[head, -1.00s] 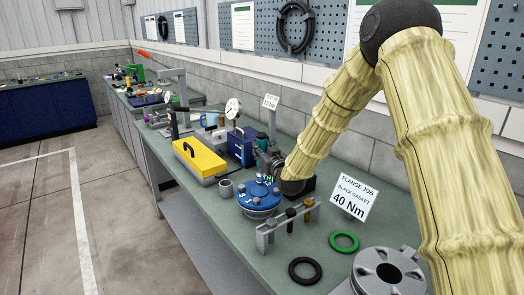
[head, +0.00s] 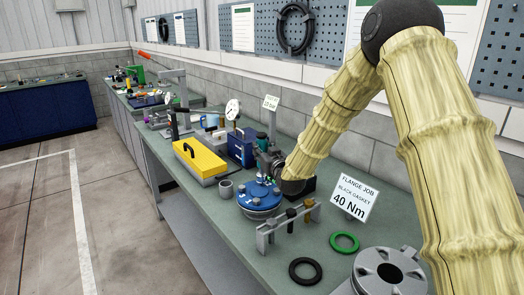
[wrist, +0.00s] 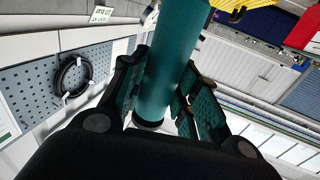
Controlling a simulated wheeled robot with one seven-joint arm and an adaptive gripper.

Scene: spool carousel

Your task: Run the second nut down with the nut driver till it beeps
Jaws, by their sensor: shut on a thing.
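My gripper (wrist: 163,100) is shut on the teal nut driver (wrist: 170,62), whose cylindrical body runs between the dark fingers in the wrist view. In the head view my gripper (head: 272,164) and the driver are small and partly hidden by my arm, just over the back right of the blue flange cover (head: 253,200). The cover sits on a grey base on the green bench. Small bright pieces show on the cover's top by the driver. The driver's socket and its contact with any nut cannot be made out.
A grey rack (head: 286,225) with upright tools stands in front of the cover. A yellow toolbox (head: 201,160), a grey cup (head: 225,188) and a blue box (head: 241,147) are to its left. A green ring (head: 344,242), a black ring (head: 305,271) and a sign (head: 350,196) reading 40 Nm are to the right.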

